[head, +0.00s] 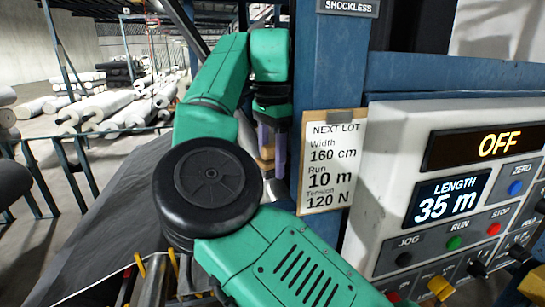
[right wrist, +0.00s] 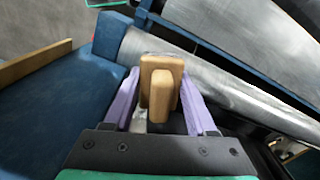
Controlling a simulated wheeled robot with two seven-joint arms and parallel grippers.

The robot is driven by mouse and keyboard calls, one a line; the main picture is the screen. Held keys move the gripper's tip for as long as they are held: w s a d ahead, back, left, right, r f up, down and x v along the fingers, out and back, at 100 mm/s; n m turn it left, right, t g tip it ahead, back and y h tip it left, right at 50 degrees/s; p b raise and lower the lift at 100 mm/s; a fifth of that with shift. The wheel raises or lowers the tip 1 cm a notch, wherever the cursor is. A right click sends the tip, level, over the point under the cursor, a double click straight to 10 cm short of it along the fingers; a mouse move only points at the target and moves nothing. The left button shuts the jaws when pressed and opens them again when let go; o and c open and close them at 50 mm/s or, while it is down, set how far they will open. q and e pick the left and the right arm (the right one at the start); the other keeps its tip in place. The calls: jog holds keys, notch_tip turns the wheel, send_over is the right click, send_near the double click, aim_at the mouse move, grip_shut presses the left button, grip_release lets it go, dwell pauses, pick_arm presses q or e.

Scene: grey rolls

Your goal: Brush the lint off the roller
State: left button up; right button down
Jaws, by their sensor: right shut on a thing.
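My right gripper (head: 268,160) is beside the blue post in the head view, partly hidden by my own arm. Its purple fingers are shut on a wooden brush (right wrist: 160,90), which shows between them in the right wrist view. The metal roller (right wrist: 225,85) runs slantwise just beyond the brush, and only a small part of it shows in the head view (head: 279,188). I cannot tell whether the brush touches the roller. A small whitish patch shows beside the brush, but I cannot tell what it is. My left gripper is not in view.
A blue post (head: 330,85) with a paper card (head: 331,165) stands close to the right gripper. A control panel (head: 450,190) reading OFF and 35 m is at the right. Dark grey fabric (head: 100,220) slopes at the left. Several rolls (head: 110,105) lie on the floor behind.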

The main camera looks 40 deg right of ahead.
jog(key=shift+d+f, duration=0.1)
jog(key=shift+d, duration=0.25)
jog(key=shift+d+f, duration=0.15)
jog(key=shift+a+f, duration=0.2)
jog(key=shift+a, duration=0.05)
jog(key=shift+d+f+b, duration=0.15)
jog(key=shift+f+b, duration=0.2)
jog(key=shift+f, duration=0.3)
